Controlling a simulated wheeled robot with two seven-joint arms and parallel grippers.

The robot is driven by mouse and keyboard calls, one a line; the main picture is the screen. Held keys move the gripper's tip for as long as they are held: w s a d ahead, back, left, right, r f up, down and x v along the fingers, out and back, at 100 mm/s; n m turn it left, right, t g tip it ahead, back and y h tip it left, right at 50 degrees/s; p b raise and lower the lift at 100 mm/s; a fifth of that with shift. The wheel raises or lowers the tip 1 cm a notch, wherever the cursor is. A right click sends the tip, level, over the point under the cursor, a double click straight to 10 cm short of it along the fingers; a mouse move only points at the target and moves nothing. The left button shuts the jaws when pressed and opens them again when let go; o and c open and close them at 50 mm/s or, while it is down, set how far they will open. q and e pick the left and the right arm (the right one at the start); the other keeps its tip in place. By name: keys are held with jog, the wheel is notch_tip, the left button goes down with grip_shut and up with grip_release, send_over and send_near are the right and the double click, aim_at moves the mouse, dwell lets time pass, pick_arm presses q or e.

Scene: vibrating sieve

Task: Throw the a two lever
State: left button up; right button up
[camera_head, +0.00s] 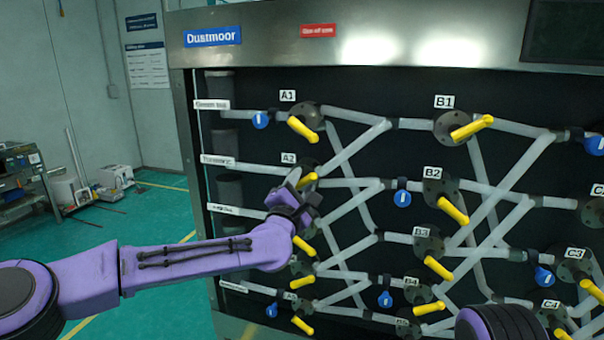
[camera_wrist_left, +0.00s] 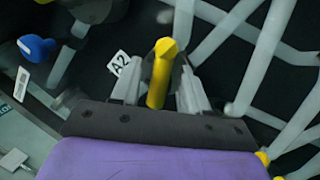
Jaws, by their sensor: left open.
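The A2 lever (camera_head: 307,180) is a yellow handle on a dark round valve, just right of the A2 label (camera_head: 288,159) in the head view. My left gripper (camera_head: 296,180) is at this lever and hides part of it and its valve. In the left wrist view the yellow A2 lever (camera_wrist_left: 160,75) stands between the two grey fingers of the left gripper (camera_wrist_left: 160,92), with the A2 label (camera_wrist_left: 119,62) beside the left finger. The fingers are apart, and I cannot tell whether either touches the lever. My right gripper is not in view.
The A1 lever (camera_head: 302,129) is above, and another yellow lever (camera_head: 304,246) is just below my left gripper. Pale tubes (camera_head: 356,151) cross the black panel to the B levers (camera_head: 472,128). Open floor (camera_head: 140,225) lies left.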

pick_arm(q)
jog(key=shift+w+d, duration=0.2)
jog(key=shift+w, duration=0.4)
grip_shut()
jog(key=m, duration=0.1)
jog(key=m+b, duration=0.1)
jog(key=m+h+b, duration=0.1)
jog(key=shift+d+f, duration=0.1)
jog(key=shift+f, duration=0.15)
jog(key=m, duration=0.1)
jog(key=m+b, duration=0.1)
jog(key=m, duration=0.1)
jog(key=m+g+h, duration=0.1)
jog(key=shift+f+m, duration=0.3)
jog(key=shift+m, duration=0.1)
jog(key=m, duration=0.2)
jog(key=m+g+h+b, duration=0.1)
jog(key=m, duration=0.1)
jog(key=shift+f, duration=0.25)
jog(key=shift+f+m+g+h, duration=0.15)
jog(key=shift+m+g, duration=0.1)
jog(key=shift+m, duration=0.9)
jog(key=shift+f+m+g+h, duration=0.15)
jog(key=shift+m+g, duration=0.1)
jog(key=shift+m, duration=0.9)
jog(key=shift+r, duration=0.1)
